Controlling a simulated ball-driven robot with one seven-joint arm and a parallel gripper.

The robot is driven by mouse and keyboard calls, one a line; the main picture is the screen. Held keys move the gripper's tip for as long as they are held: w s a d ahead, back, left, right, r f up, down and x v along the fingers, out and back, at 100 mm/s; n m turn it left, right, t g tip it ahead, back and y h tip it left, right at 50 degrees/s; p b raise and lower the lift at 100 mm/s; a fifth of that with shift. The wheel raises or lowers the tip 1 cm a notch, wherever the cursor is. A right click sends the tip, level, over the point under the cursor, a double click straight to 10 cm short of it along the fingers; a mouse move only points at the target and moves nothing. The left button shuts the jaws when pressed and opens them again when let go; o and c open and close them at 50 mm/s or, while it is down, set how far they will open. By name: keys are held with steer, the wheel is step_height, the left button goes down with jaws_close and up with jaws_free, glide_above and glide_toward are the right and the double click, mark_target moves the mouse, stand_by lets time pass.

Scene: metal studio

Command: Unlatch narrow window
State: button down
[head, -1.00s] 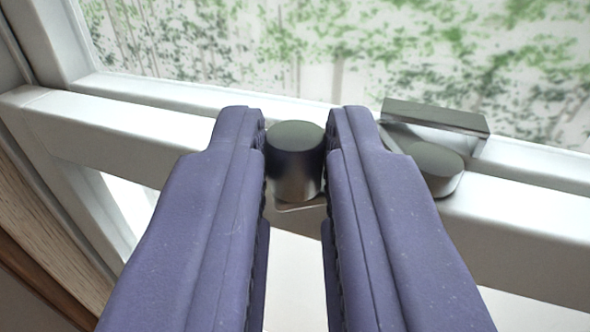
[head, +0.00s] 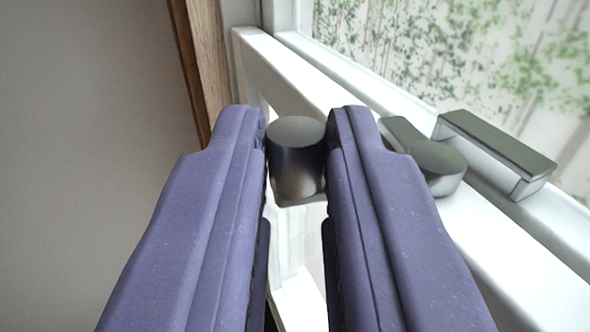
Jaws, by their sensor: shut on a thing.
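My gripper (head: 296,150) is shut on a dark, round latch knob (head: 297,165), with one purple finger on each side of it. The latch's rounded pivot end (head: 437,165) shows to the right of the right finger, on the white window rail. The latch arm between knob and pivot is mostly hidden behind that finger. A dark metal keeper (head: 495,150) is fixed on the white frame beyond, to the right of the pivot. A gap shows between the pivot and the keeper. The narrow window's white rail (head: 310,88) runs from upper left to lower right.
The window pane (head: 430,50) shows green foliage behind it. A wooden trim strip (head: 208,65) and a plain grey wall (head: 85,130) stand at the left. The wall side is clear of loose objects.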

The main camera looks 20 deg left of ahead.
steer(key=shift+s+d+n+g+y+p, duration=0.1)
steer(key=shift+d+n+g+y+p, duration=0.1)
steer(key=shift+n+y, duration=0.25)
steer(key=shift+s+d+n+g+y+p, duration=0.15)
steer(key=shift+n+g+y, duration=0.1)
steer(key=shift+y, duration=0.4)
steer(key=c, duration=1.1)
jaws_free()
steer(key=shift+w, duration=0.1)
steer(key=shift+o, duration=0.2)
steer(key=v, duration=0.8)
